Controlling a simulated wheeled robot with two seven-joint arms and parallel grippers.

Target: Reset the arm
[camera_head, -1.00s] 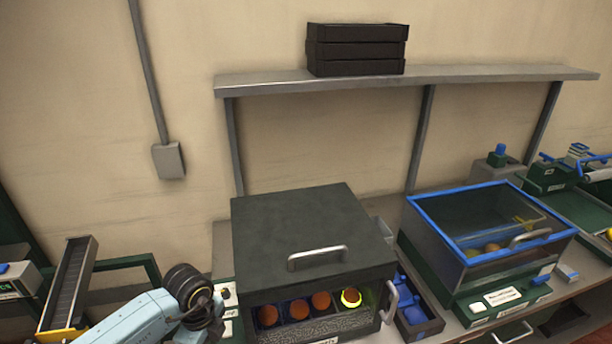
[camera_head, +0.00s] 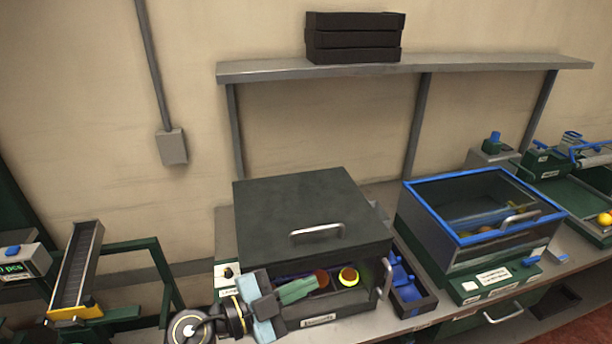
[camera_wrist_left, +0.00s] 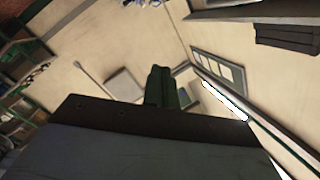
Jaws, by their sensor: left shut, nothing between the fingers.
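My left gripper (camera_head: 300,290) is in front of the open front of a dark grey box (camera_head: 305,215) in the head view. Its green fingers are together and empty, pointing right across the opening, and hide part of the row of oranges inside. One orange (camera_head: 321,278) shows just past the fingertips, and another with a yellow-green ring (camera_head: 348,277) lies to its right. I cannot tell if the fingers touch anything. In the left wrist view the closed fingers (camera_wrist_left: 162,88) stand above a dark panel edge (camera_wrist_left: 150,118). My right gripper is not in view.
A blue-rimmed clear bin (camera_head: 485,215) stands to the right, with a small dark tray with blue parts (camera_head: 408,290) between it and the box. A shelf (camera_head: 420,67) with stacked black trays (camera_head: 353,38) runs above. A ramp (camera_head: 78,265) stands at the left.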

